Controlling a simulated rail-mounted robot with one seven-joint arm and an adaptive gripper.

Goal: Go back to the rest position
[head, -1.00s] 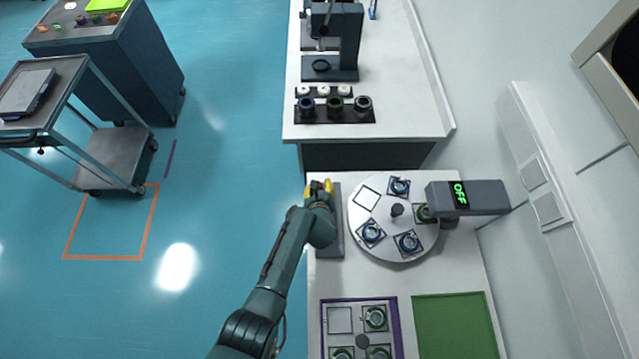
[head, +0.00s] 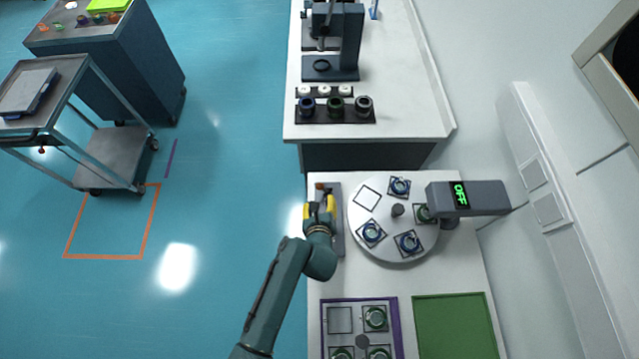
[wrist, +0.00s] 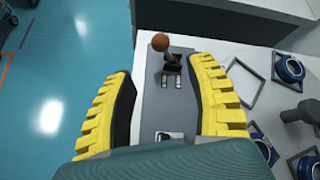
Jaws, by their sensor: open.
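My gripper (head: 319,208) is above the grey control panel (head: 337,240) at the left edge of the near table. In the wrist view my gripper (wrist: 165,100) shows two yellow ribbed fingers spread apart with nothing between them. A small lever with an orange-brown ball knob (wrist: 160,42) stands on the panel beyond the fingertips, apart from them. A switch (wrist: 170,136) on the panel shows between the fingers, partly hidden by my wrist.
Right of the panel is a round white turntable (head: 385,247) with several round parts in square frames. A grey device (head: 480,197) reading OFF overhangs it. A purple-edged tray (head: 399,330) and a green mat (head: 455,325) lie nearer. Open floor is at left.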

